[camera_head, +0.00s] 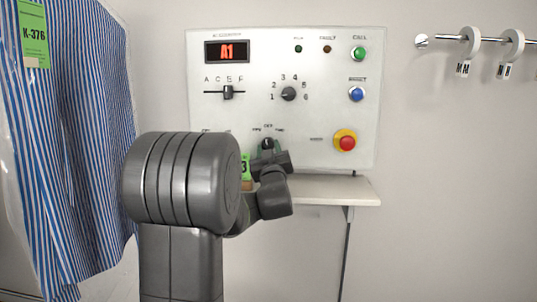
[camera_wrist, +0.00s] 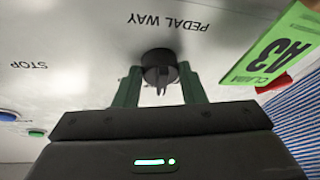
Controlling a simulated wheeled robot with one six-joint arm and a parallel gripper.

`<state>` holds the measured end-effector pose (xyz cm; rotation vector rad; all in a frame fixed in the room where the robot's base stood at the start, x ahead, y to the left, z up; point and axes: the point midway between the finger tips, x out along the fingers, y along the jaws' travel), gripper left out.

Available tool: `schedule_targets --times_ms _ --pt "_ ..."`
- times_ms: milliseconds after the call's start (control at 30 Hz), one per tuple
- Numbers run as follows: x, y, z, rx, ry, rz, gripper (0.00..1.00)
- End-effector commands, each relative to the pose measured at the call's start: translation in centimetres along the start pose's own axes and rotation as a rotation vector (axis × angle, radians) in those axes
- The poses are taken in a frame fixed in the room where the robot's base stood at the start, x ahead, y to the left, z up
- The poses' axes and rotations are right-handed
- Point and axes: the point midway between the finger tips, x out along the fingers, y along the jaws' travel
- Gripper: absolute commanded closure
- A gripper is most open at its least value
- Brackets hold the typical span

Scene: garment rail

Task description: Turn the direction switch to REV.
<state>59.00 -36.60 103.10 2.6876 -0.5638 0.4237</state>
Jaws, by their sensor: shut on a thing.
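The direction switch is a dark round knob (camera_head: 267,144) low on the white control panel (camera_head: 215,115), with small labels over it that are too blurred to read surely. In the wrist view the knob (camera_wrist: 160,70) sits beside upside-down "PEDAL WAY" print. My gripper (camera_wrist: 160,88) is shut on it, one green finger on each side. In the head view my gripper (camera_head: 268,156) reaches the knob from below, and my arm hides the panel's lower left. A pale mark on the knob seems to point at the middle label, but I cannot tell surely.
The panel also has a slider (camera_head: 227,92), a rotary dial (camera_head: 289,94), a red stop button (camera_head: 347,142), blue (camera_head: 356,94) and green (camera_head: 358,54) buttons. A shelf (camera_head: 335,190) is below. A striped garment (camera_head: 70,140) hangs left. A green A3 tag (camera_wrist: 272,52) is near my gripper.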

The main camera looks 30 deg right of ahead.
Motion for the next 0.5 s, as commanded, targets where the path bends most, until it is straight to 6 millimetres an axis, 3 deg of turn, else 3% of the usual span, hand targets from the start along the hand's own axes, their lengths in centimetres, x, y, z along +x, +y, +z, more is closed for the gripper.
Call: schedule_targets --times_ms 500 --pt "0.05 0.45 -0.24 -0.366 -0.031 -0.156 0.86"
